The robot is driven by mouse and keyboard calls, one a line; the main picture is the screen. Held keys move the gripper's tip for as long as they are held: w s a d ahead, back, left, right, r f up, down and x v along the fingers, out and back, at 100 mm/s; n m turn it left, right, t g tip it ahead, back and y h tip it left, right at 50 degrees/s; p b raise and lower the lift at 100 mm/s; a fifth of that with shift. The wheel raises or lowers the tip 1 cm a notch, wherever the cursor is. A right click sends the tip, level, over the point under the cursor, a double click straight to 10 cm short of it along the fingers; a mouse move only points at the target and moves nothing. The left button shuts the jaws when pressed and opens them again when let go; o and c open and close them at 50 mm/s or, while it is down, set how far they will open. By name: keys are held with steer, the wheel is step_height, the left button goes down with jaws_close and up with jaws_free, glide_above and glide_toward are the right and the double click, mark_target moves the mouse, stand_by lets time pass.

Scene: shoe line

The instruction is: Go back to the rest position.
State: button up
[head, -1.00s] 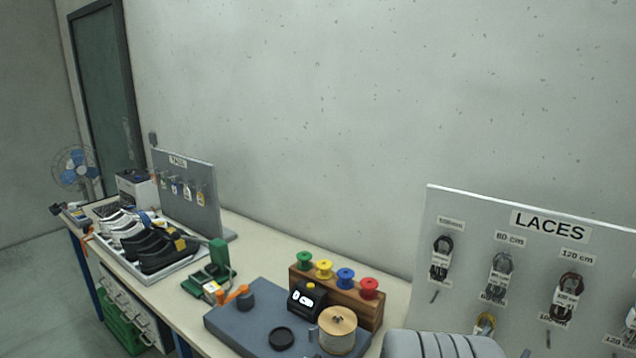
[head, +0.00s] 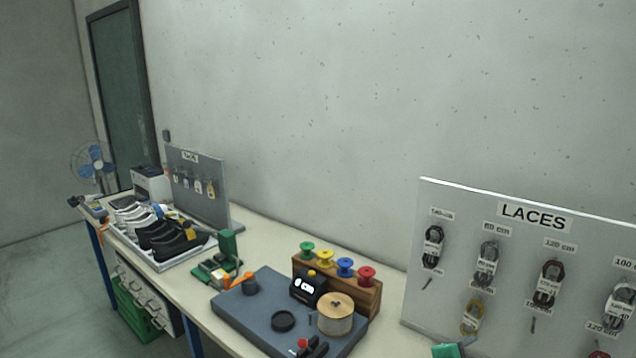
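My gripper is not in view, and no part of my arm shows for certain. The workbench (head: 262,232) runs from the far left to the bottom right along a concrete wall. On it, a blue-grey base plate (head: 250,318) carries a black counter box (head: 307,289), a wooden-topped spool (head: 336,312) and an orange-handled crank (head: 244,282). A wooden rack (head: 370,296) with green, yellow, blue and red spools stands behind it.
A laces board (head: 530,225) with hanging lace packs stands at the right. A tray (head: 190,259) of black and white shoes, a smaller tag board (head: 205,190) and a fan (head: 97,164) are at the left. Open floor (head: 40,275) lies left of the bench.

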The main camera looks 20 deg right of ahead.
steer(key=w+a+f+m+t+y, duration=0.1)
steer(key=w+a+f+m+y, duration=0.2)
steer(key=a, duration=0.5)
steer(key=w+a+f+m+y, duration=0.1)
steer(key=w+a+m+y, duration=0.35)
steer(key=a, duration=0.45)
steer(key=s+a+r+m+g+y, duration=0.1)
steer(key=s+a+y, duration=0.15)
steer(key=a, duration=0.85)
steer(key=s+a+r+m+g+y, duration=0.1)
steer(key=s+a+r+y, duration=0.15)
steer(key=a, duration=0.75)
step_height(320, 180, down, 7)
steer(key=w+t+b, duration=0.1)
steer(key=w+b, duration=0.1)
steer(key=b, duration=0.8)
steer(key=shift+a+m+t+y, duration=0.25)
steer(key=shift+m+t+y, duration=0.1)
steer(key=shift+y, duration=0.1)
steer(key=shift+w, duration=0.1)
